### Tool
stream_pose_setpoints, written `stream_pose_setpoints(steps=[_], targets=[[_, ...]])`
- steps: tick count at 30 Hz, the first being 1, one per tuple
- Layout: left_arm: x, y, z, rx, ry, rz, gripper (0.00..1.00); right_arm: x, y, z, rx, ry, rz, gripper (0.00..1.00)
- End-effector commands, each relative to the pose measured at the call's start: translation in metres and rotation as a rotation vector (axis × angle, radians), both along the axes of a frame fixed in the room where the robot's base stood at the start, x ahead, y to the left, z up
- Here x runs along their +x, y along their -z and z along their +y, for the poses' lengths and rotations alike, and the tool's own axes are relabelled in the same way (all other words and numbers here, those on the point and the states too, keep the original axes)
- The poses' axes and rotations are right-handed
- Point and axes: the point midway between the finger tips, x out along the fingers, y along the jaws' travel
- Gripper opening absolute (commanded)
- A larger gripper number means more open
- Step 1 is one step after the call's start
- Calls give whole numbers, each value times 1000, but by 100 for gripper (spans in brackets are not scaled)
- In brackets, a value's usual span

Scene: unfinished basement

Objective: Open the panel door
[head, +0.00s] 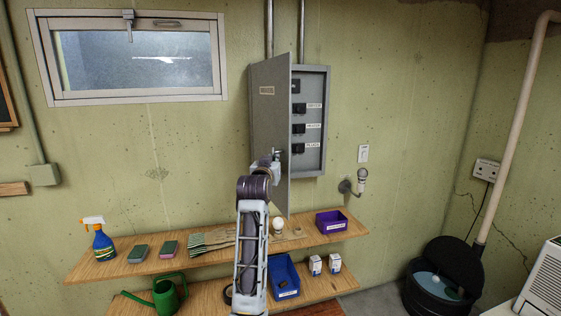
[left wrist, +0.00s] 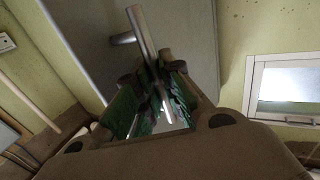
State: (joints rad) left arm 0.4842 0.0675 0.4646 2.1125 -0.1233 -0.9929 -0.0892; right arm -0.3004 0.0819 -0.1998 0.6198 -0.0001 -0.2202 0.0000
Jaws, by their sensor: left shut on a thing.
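The grey panel door (head: 269,110) of the wall-mounted electrical panel (head: 311,125) stands partly open, swung out on its left side. Inside the panel several labelled black switches show. My left gripper (head: 277,161) is at the door's lower free edge, shut on the metal door handle (head: 277,152). In the left wrist view the handle bar (left wrist: 141,32) runs between the green-padded fingers of the gripper (left wrist: 160,95), with the door's grey face (left wrist: 190,35) behind it. My right gripper is not in view.
Below the panel, a wooden shelf (head: 120,264) holds a spray bottle (head: 103,243), sponges, gloves, a light bulb and a purple bin (head: 331,222). A lower shelf holds a green watering can (head: 166,294) and a blue bin (head: 284,277). A wall tap (head: 361,180) sticks out right of the panel.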

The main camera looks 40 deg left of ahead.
Motion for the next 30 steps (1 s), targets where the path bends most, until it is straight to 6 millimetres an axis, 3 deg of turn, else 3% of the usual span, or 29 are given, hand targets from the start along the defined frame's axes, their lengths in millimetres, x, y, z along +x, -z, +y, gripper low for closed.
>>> stream_pose_setpoints(steps=[15, 30], targets=[[-33, 0, 23, 1, 108, 2, 0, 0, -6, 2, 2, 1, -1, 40], [-40, 0, 30, 0, 137, 1, 0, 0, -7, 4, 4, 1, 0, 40]])
